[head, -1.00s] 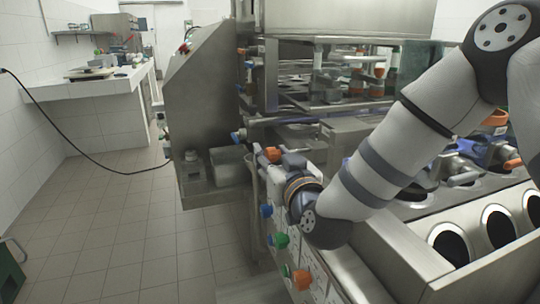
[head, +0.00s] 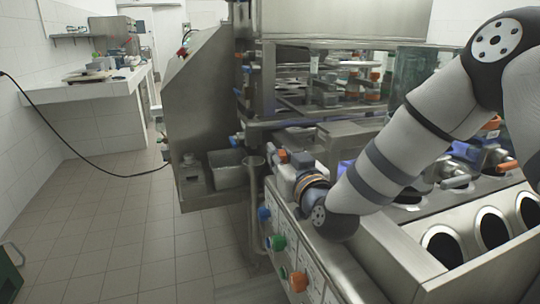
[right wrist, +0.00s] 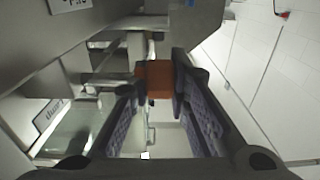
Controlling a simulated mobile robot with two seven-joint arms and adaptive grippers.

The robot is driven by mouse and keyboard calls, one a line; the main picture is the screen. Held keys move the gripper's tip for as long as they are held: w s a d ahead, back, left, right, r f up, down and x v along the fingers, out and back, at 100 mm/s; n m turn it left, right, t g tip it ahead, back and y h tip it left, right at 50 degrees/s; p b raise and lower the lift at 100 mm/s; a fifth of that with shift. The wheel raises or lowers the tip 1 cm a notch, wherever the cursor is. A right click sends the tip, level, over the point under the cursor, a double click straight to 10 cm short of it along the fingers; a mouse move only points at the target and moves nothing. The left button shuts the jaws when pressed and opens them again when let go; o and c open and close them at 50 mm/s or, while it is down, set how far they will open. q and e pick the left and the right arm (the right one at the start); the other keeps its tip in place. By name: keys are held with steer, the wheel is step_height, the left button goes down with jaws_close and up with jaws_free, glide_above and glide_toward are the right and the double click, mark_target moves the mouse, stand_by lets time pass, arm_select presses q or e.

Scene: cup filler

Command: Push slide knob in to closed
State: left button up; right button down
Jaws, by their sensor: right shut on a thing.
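An orange slide knob (head: 282,155) is at the far end of the metal machine's front side in the head view. My right gripper (head: 290,158) reaches down to it from the right and is shut on it. In the right wrist view the same orange knob (right wrist: 158,80) sits between the two dark fingertips, with a finger on each side. The knob's rod and mounting are mostly hidden by my gripper and wrist. My left gripper is not in view.
Below my right wrist, the machine's front panel carries a blue knob (head: 263,213), a green knob (head: 278,242) and another orange knob (head: 298,281). A metal bin (head: 228,172) stands left of the gripper.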

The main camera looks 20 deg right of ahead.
steer(key=shift+d, duration=0.25)
steer(key=c, duration=1.5)
jaws_free()
steer(key=shift+s, duration=0.1)
steer(key=s, duration=1.1)
steer(key=shift+s+d, duration=0.2)
steer(key=shift+s, duration=0.2)
